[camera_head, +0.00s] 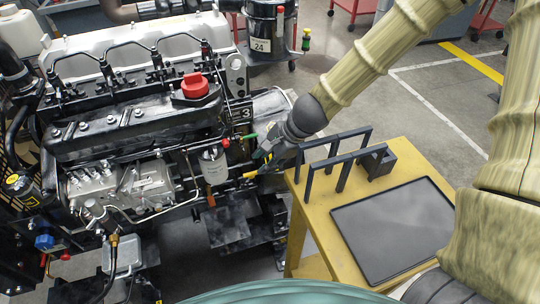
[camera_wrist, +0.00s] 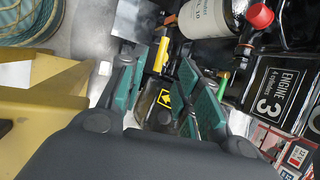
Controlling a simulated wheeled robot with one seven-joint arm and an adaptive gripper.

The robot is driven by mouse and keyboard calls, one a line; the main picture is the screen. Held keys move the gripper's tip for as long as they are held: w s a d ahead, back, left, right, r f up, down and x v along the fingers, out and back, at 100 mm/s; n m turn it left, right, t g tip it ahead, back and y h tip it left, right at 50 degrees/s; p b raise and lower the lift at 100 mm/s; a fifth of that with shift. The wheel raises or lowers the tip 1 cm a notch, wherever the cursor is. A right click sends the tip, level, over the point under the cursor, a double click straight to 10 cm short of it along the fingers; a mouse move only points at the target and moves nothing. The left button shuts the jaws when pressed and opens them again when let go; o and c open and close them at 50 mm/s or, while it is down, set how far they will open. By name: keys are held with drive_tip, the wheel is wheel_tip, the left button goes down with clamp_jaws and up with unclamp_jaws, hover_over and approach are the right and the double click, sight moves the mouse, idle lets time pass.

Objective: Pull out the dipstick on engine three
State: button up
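Engine three (camera_head: 140,130) fills the left of the head view, and its "ENGINE 3" plate (camera_wrist: 277,92) is at the right of the wrist view. A small yellow handle (camera_head: 250,175), which looks like the dipstick's, sticks out beside the white filter; it also shows in the wrist view (camera_wrist: 162,54). My gripper (camera_head: 262,163) is at the engine's right side, close to this handle. In the wrist view its two teal fingers (camera_wrist: 160,65) are apart, with the yellow handle showing between their tips. I see no contact. The dipstick's lower part is hidden.
A yellow bench (camera_head: 300,218) with a black rack (camera_head: 345,160) and a dark tray (camera_head: 340,228) stands right of my gripper. The white filter (camera_head: 214,166) and a red knob (camera_wrist: 260,15) are close by. Another engine's unit, marked 24 (camera_head: 262,45), stands behind.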

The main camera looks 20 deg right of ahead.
drive_tip(key=shift+v, duration=1.05)
